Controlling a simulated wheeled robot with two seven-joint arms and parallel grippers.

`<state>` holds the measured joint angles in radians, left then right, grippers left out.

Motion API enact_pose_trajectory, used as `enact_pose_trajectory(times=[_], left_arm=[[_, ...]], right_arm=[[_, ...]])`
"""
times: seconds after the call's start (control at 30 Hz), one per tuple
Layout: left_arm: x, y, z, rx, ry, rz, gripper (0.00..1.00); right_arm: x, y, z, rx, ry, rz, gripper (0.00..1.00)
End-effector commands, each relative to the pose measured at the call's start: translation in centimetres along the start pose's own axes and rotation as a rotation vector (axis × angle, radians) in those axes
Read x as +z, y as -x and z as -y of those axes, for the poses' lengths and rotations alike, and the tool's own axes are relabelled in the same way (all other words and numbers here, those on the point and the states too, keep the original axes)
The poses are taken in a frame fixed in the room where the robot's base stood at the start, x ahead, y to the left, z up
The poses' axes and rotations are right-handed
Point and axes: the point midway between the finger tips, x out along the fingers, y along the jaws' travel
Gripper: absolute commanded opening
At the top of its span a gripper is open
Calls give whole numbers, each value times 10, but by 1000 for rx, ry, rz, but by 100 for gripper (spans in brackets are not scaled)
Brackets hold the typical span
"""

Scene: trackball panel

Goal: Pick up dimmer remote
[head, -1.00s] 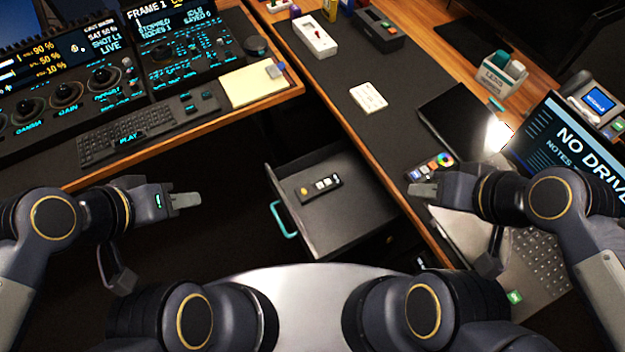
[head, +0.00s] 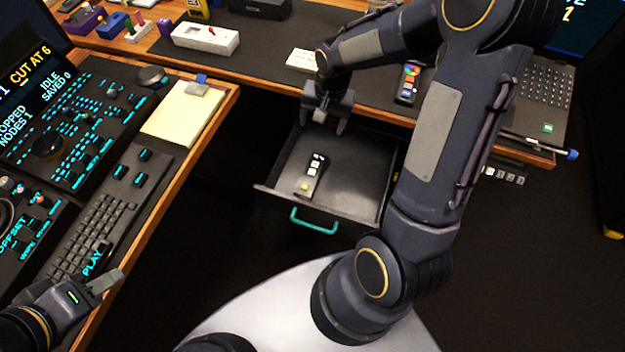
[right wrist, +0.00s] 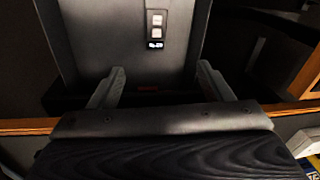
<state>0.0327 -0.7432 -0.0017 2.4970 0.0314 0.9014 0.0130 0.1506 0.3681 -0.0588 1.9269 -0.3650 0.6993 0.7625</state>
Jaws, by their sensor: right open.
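A slim black remote (head: 314,176) with pale buttons and a yellow spot at one end lies in the open drawer (head: 362,182); I take it for the dimmer remote. Its button end also shows at the top of the right wrist view (right wrist: 156,30). My right gripper (head: 325,121) is over the back edge of the drawer, beyond the remote in the head view. In the right wrist view its fingers (right wrist: 160,80) are spread and empty, with the remote apart from them. My left gripper (head: 104,284) is at the lower left beside the keyboard; its finger gap cannot be made out.
A second remote with coloured buttons (head: 408,82) lies on the desk. A white card (head: 302,60) and white switch box (head: 205,38) are behind the drawer. A teal handle (head: 314,222) is on the drawer front. The control console (head: 60,150) stands left, a laptop (head: 540,100) right.

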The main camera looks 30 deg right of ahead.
Motion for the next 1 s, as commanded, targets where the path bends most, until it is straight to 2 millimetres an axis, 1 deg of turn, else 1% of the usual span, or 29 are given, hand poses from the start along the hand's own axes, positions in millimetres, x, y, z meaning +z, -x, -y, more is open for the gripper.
enact_pose_trajectory(times=[0.03, 0.1, 0.2, 0.23, 0.3, 0.4, 0.67, 0.9, 1.0], left_arm=[[8, -15, 7, 0, 0, 0, 36], [11, -22, 10, 0, 0, 0, 36], [15, -29, 13, 0, 0, 0, 36], [15, -31, 14, 0, 0, 0, 36], [16, -32, 15, 0, 0, 0, 36], [17, -34, 16, 0, 0, 0, 36], [18, -36, 16, 0, 0, 0, 36], [19, -39, 18, 0, 0, 0, 36], [20, -39, 18, 0, 0, 0, 36]], right_arm=[[-7, -47, 0, 35, -29, 19, 73], [-14, -85, 0, 69, -67, 28, 73], [-20, -126, 0, 103, -107, 35, 73], [-21, -134, -1, 111, -115, 36, 73], [-23, -149, -1, 123, -130, 39, 73], [-23, -164, -2, 132, -140, 39, 73], [-20, -192, -5, 133, -140, 42, 73], [-18, -227, -8, 132, -141, 41, 73], [-18, -234, -9, 132, -140, 40, 73]])
